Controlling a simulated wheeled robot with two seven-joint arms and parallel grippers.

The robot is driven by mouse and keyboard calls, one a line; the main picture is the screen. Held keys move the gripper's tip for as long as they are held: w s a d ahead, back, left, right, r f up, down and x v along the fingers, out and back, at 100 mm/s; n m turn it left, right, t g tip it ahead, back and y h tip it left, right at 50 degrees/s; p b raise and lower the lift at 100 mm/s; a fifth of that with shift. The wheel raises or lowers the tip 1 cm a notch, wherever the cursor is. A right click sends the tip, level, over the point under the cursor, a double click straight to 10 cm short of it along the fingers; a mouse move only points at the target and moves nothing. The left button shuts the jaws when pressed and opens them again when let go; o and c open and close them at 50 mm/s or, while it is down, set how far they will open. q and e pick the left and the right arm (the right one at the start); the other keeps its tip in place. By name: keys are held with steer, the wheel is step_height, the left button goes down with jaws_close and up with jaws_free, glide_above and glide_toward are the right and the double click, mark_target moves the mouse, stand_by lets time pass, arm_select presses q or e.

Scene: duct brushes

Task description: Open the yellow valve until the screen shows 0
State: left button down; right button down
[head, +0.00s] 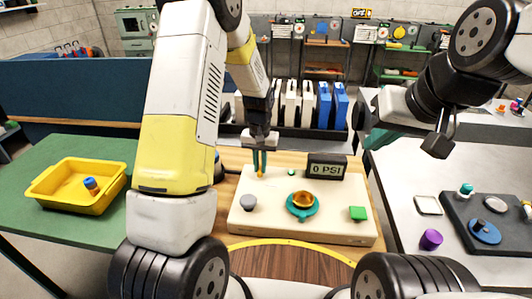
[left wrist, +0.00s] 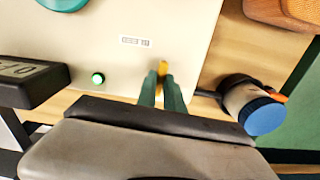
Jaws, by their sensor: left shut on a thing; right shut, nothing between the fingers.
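The yellow valve (head: 261,174) is a small yellow handle at the back left of a cream panel (head: 325,228). It also shows in the left wrist view (left wrist: 163,68), its end between the green fingertips. My left gripper (head: 259,163) reaches down from above and is shut on it. The black screen (head: 327,168) at the back right of the panel reads "0 PSI". A small green light (left wrist: 98,78) is lit near the valve. My right gripper (head: 370,137) is shut and empty, held in the air right of the panel.
The panel also carries a grey knob (head: 248,203), a teal and gold dial (head: 303,204) and a green button (head: 357,213). A blue-capped cylinder (left wrist: 265,117) stands beside the panel near the valve. A yellow tray (head: 60,200) sits on the green table at left.

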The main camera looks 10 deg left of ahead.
arm_select(q)
steer(key=c, duration=1.5)
jaws_free()
steer(key=shift+o, duration=0.2)
steer(key=shift+r, duration=3.95)
step_height(320, 180, up, 10)
steer(key=f+t, duration=0.1)
steer(key=t, duration=0.1)
glide_above(260, 168)
steer(key=s+a, duration=0.1)
steer(key=s, duration=0.4)
steer(key=s+a+r+t+h, duration=0.2)
steer(key=s+r, duration=0.7)
steer(key=s, duration=0.1)
steer(key=s+r+t, duration=0.2)
steer(key=s, duration=0.6)
steer(key=shift+s+r, duration=0.25)
steer(key=shift+s, duration=0.1)
